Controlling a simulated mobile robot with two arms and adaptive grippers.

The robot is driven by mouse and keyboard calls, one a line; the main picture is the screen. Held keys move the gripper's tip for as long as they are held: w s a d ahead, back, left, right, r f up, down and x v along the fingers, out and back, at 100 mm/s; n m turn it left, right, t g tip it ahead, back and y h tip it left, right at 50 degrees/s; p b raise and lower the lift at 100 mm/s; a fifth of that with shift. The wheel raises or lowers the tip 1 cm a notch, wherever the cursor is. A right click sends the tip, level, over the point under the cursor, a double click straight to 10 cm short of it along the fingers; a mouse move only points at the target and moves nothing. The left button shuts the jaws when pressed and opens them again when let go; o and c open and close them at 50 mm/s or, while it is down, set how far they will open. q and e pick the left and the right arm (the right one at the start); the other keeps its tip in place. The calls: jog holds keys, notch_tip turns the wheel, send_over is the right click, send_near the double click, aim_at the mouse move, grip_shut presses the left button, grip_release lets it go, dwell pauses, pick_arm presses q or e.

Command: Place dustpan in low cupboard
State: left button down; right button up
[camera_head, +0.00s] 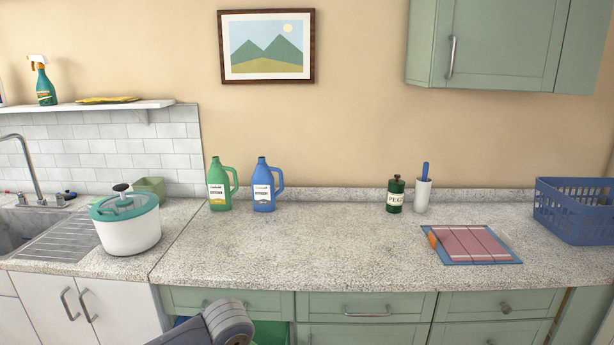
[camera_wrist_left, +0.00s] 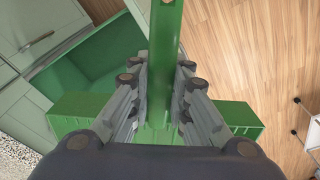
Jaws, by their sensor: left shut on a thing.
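My left gripper (camera_wrist_left: 159,74) is shut on the green dustpan (camera_wrist_left: 165,30) by its long handle. The dustpan's wide ribbed part (camera_wrist_left: 232,116) shows behind the fingers, and its middle is hidden by them. An open green-walled space in the low cabinets, apparently the low cupboard (camera_wrist_left: 78,82), lies left of the gripper in the left wrist view. The dustpan is beside and partly in front of this opening; I cannot tell its depth relative to it. In the head view, part of my left arm covers the area below the counter. My right gripper is not in view.
Green cabinet fronts (camera_wrist_left: 30,40) border the opening. Wooden floor (camera_wrist_left: 240,50) is clear to the right, with a white rack (camera_wrist_left: 308,135) at the edge.

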pick_arm(q)
jog(key=s+a+r+m+h, duration=0.1)
jog(key=s+a+r+m, duration=0.3)
jog(key=s+r+m, duration=0.6)
jog(key=shift+s+a+m+t, duration=0.3)
jog(key=shift+s+a+m, duration=0.15)
jog(key=shift+s, duration=0.3)
jog(key=shift+d, duration=0.1)
